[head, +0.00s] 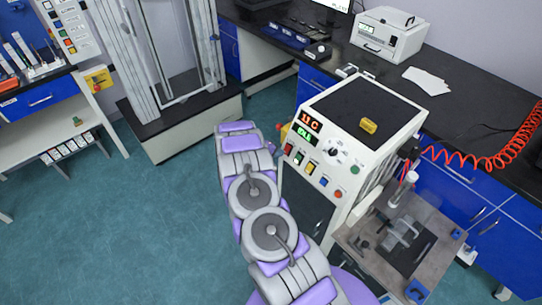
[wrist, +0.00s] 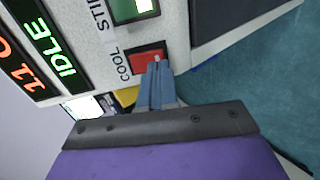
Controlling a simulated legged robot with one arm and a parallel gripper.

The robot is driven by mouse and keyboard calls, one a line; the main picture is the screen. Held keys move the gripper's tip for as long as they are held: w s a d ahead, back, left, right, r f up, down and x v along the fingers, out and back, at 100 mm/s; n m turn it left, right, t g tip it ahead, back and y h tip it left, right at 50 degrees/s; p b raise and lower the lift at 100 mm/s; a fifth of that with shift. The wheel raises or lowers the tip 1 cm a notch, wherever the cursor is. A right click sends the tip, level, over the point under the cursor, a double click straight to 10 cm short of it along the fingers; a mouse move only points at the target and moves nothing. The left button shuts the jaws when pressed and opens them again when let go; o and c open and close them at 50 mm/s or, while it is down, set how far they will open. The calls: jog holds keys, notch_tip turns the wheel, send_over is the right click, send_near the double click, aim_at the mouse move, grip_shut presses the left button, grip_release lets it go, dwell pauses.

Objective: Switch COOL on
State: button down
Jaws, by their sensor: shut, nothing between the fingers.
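The COOL switch (wrist: 146,57) is a red rocker in a dark frame, beside the printed word COOL in the wrist view. In the head view the red switch (head: 289,149) is leftmost in the row below the displays. My gripper (wrist: 158,68) is shut and empty. Its grey-blue fingertips overlap the switch's lower edge in the wrist view and hide part of it. I cannot tell whether they touch it or which way the rocker is tipped. The IDLE display (wrist: 52,43) is lit green. In the head view my fingers cannot be made out.
A lit green switch (wrist: 135,9) sits beside COOL. A yellow part (wrist: 127,96) lies close to my fingers on the other side. The rheometer cabinet (head: 385,115) carries a yellow object (head: 368,126) on top. A work plate with clamps (head: 440,235) stands at its right.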

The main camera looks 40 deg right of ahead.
jog(key=shift+x, duration=0.8)
jog(key=shift+f, duration=0.15)
jog(key=shift+r+p, duration=0.75)
jog(key=shift+r, duration=0.1)
jog(key=shift+s, duration=0.1)
